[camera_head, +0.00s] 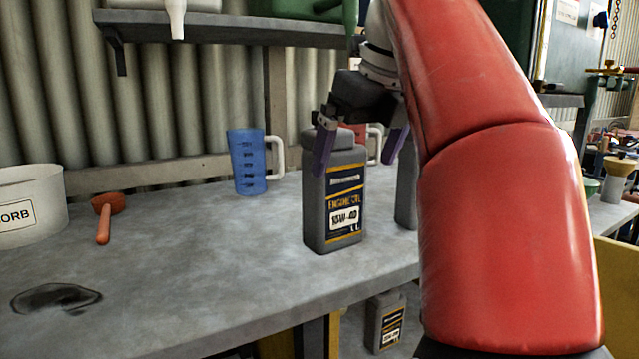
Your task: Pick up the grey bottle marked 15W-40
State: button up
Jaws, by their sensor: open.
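A grey bottle marked 15W-40 (316,215) stands upright on the grey workbench (225,262). Its black and yellow label faces me. My gripper (355,166) is open and points down at the bottle's top. One purple finger overlaps the bottle's upper left edge, and the other is to the right of its top. I cannot tell whether either finger touches it. A second grey container (405,195) stands close to its right, mostly hidden by my red arm. Another grey bottle (386,322) is below the bench; its label is too small to read surely.
A blue measuring jug (246,165) stands behind and left of the bottle, and a red jug (375,142) is behind it. An orange funnel (105,206) and a white tub (32,190) are further left. A shelf (225,27) hangs above. The bench's front left is clear except for a dark stain.

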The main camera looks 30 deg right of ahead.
aim_at(345, 197)
jog(key=b+x, duration=0.2)
jog(key=x, duration=0.5)
jog(key=shift+f+b, duration=0.25)
jog(key=shift+b, duration=0.15)
jog(key=c, duration=1.4)
jog(key=shift+r, duration=0.1)
jog(key=shift+c, duration=0.8)
jog(key=shift+r, duration=0.15)
